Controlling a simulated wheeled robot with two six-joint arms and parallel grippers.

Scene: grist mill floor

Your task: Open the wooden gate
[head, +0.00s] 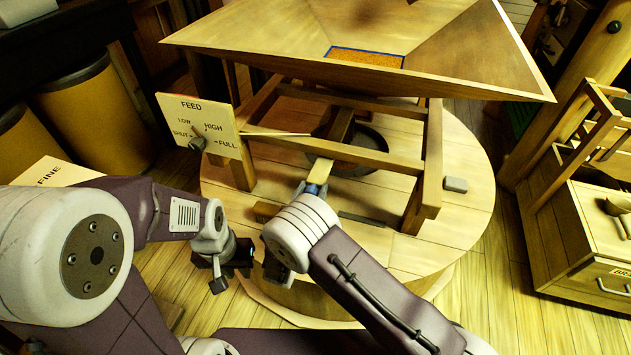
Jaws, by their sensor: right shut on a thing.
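A light wooden bar (320,171), apparently the gate, sticks out toward me from under the hopper frame. My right gripper (314,188) is shut on its near end; the fingers are mostly hidden by my wrist. The hopper (290,60) is a wide wooden funnel with a little orange-brown grain in a blue-edged opening. My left gripper (235,262) hangs dark and low at the near left of the round millstone cover, away from the bar. Its fingers are too dark to tell whether they are open.
A feed panel (198,126) with a pointer knob stands left of the frame. The round wooden cover (465,215) carries the wooden frame legs and a small grey block (455,185). A bin with a drawer (590,245) stands at right. Barrels (95,110) stand at left.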

